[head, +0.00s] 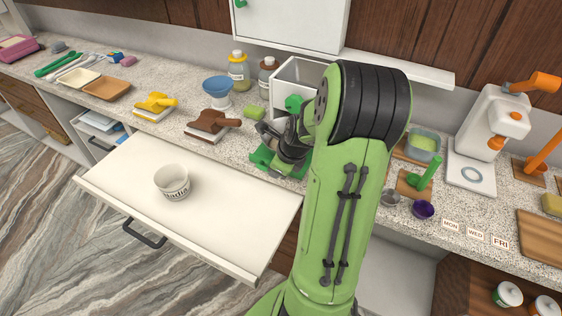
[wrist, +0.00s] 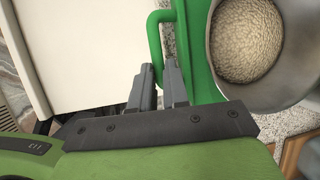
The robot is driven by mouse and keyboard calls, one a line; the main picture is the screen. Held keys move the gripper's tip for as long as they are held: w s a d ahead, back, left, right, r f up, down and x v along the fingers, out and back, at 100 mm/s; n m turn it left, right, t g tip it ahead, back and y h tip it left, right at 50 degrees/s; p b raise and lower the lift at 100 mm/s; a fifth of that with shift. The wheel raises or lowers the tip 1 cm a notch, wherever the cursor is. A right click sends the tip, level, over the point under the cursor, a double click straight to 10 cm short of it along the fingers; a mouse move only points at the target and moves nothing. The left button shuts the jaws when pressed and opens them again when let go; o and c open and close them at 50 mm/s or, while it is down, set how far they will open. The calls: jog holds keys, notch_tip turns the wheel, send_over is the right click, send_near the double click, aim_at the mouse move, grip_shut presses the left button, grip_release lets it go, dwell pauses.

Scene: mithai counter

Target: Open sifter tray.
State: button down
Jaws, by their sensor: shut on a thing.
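The sifter tray (wrist: 202,75) appears to be the green flat part with a looped green handle (wrist: 154,35) in the wrist view. My gripper (wrist: 161,72) is shut on this handle, with one grey finger on each side. A round grey metal bowl (wrist: 215,60) with pale grainy contents (wrist: 248,38) is beside the green part at right. In the head view, green edges (head: 262,158) show on the counter around my dark wrist. My arm hides most of the sifter there, so I cannot tell how far the tray is out.
A white drawer (head: 225,215) stands pulled out below the counter, with a labelled white tub (head: 172,182) in it. A brown scraper (head: 212,122), a blue bowl (head: 217,85) and a white open box (head: 296,80) are near my gripper. Small bowls (head: 423,209) stand right of my arm.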

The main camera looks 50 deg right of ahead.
jog(key=shift+s+a, duration=0.15)
jog(key=shift+a, duration=0.35)
jog(key=c, duration=1.1)
grip_release()
jog(key=shift+r, duration=0.1)
jog(key=p+v, duration=0.4)
jog(key=v, duration=1.1)
jog(key=shift+s+r+p, duration=0.15)
jog(key=shift+r+p, duration=0.15)
jog(key=shift+p, duration=0.05)
